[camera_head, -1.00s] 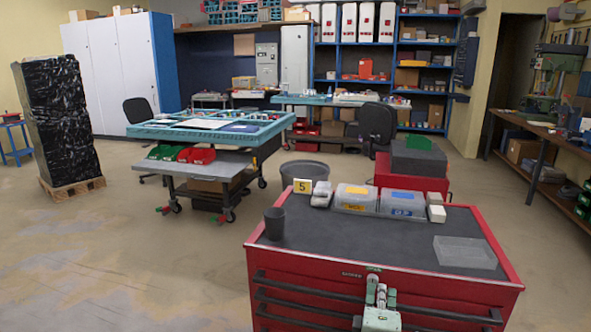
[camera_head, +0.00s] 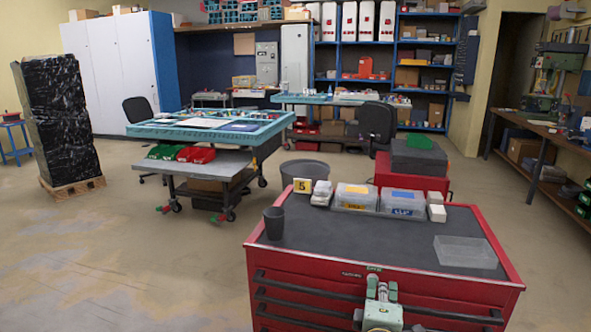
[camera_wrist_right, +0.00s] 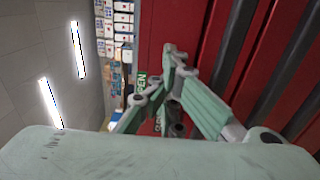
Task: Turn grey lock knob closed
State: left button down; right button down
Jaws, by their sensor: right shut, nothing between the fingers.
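My right gripper (camera_head: 382,284) is at the front top edge of the red tool cabinet (camera_head: 310,259), just below a small green label (camera_head: 374,267). In the right wrist view the same gripper (camera_wrist_right: 178,62) is shut and empty, its fingertips close to the red cabinet front (camera_wrist_right: 180,20). I cannot make out the grey lock knob in either view; the gripper may hide it. Whether the fingertips touch the cabinet I cannot tell. My left gripper is not in view.
Dark drawer handles (camera_head: 310,281) run across the cabinet front. The floor left of the cabinet is clear.

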jog(key=shift+a+r, duration=0.25)
jog(key=shift+a, duration=0.1)
jog(key=shift+d+r, duration=0.1)
jog(key=shift+d, duration=0.1)
jog(key=p+v, duration=0.1)
jog(key=v, duration=0.5)
jog(key=shift+d, duration=0.25)
dwell(0.4)
